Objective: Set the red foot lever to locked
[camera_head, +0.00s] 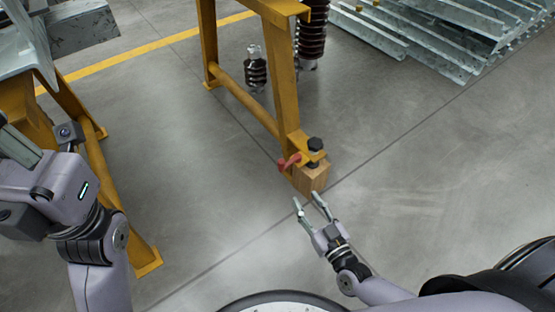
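The red foot lever (288,162) is small and sits at the foot of the yellow stand (283,80), beside a black bolt (314,146). A wooden block (311,178) is under that foot. My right gripper (309,201) is just in front of the block, below and to the right of the lever in the picture. Its two fingers are apart, with nothing seen between them, and it does not touch the lever. My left arm comes in at the left edge; its gripper fingers cannot be made out clearly there.
Another yellow stand (107,185) with a grey metal part on top is at the left. Dark ribbed insulators (256,72) stand behind the middle stand. Stacked galvanized steel profiles (440,35) lie at the back right.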

